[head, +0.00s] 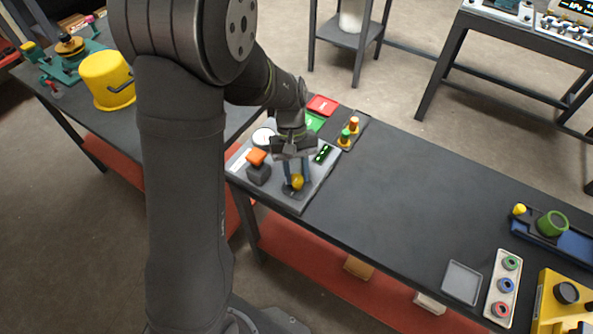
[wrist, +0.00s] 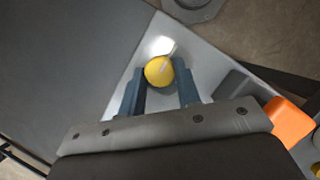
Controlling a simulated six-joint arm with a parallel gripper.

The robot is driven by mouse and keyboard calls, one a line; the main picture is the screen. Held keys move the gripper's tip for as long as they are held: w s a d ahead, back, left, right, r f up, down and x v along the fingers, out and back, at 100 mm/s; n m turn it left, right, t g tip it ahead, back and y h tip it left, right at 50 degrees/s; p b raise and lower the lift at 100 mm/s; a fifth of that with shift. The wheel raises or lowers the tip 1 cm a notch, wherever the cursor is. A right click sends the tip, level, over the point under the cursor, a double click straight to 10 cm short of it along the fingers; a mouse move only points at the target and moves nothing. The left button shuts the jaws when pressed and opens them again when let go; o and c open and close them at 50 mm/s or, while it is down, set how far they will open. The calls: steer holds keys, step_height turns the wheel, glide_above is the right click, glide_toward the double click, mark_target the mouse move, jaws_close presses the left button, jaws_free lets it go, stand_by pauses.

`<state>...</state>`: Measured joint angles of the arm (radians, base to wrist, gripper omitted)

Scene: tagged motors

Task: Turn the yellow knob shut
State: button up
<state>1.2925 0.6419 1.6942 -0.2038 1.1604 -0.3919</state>
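The yellow knob (head: 297,182) is on a dark base near the front corner of a light grey panel (head: 318,188). In the wrist view the round yellow knob (wrist: 159,71) has a pale mark on its top. My gripper (head: 297,178) points down over the knob in the head view. In the wrist view its two blue-grey fingers (wrist: 161,76) are apart, one on each side of the knob. Some gap shows beside the knob, and I cannot tell whether either finger touches it. Nothing is lifted.
An orange-topped dark block (head: 257,158) stands left of the knob on the panel; its orange part (wrist: 287,122) shows close to the right finger. A green-marked display (head: 323,154) and a white round gauge (head: 263,137) sit behind.

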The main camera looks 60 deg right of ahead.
steer(key=shift+m, duration=0.3)
steer(key=m, duration=0.2)
steer(key=m+t+y, duration=0.1)
steer(key=shift+s+d+m, duration=0.1)
steer(key=shift+s+m, duration=0.1)
steer(key=shift+m, duration=0.2)
steer(key=m+t, duration=0.2)
steer(key=m, duration=0.2)
steer(key=shift+s, duration=0.15)
steer(key=m+t, duration=0.1)
steer(key=m, duration=0.4)
steer(key=shift+s+t, duration=0.15)
steer(key=shift+t, duration=0.25)
steer(key=shift+s+m+t+h, duration=0.1)
steer(key=shift+m+t+h, duration=0.25)
steer(key=shift+m, duration=0.75)
steer(key=shift+m+t+h, duration=0.15)
steer(key=shift+m+t, duration=0.3)
steer(key=shift+m, duration=0.65)
steer(key=o, duration=0.9)
steer(key=shift+o, duration=0.2)
steer(key=shift+r, duration=0.1)
